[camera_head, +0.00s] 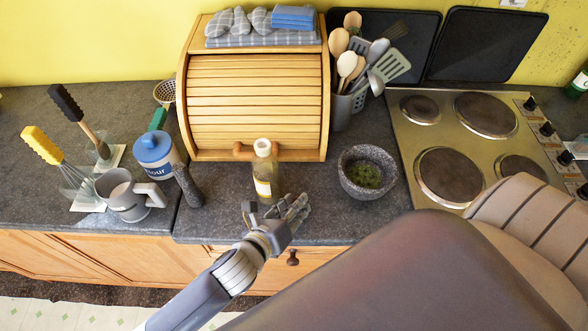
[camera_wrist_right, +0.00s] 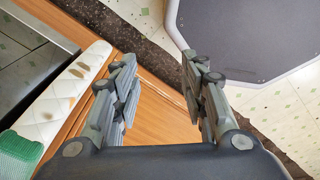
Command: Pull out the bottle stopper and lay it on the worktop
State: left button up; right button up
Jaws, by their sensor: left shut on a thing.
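The glass bottle (camera_head: 264,172) stands upright on the dark worktop in front of the wooden bread bin. It holds yellowish liquid and has a pale label. A pale stopper (camera_head: 262,146) shows at the top of its neck. My left gripper (camera_head: 270,206) reaches in from the front and is shut on the bottle's lower part; the exact finger contact is partly hidden. My right gripper (camera_wrist_right: 157,68) shows in the right wrist view, its fingers wide apart and empty, above the floor and a wooden cupboard front.
A stone mortar with green herbs (camera_head: 367,172) stands right of the bottle. A dark pestle (camera_head: 187,187), a grey mug (camera_head: 124,198) and a blue-lidded jar (camera_head: 154,157) stand left. The bread bin (camera_head: 255,100) blocks the back. Bare worktop (camera_head: 325,215) lies between bottle and mortar.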

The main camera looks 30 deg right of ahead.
pick_arm(q)
jog(key=o, duration=1)
jog(key=shift+c, duration=0.2)
jog(key=shift+o, duration=1)
jog(key=shift+a, duration=0.1)
jog(key=v, duration=1.2)
pick_arm(e)
jog(key=shift+a, duration=0.55)
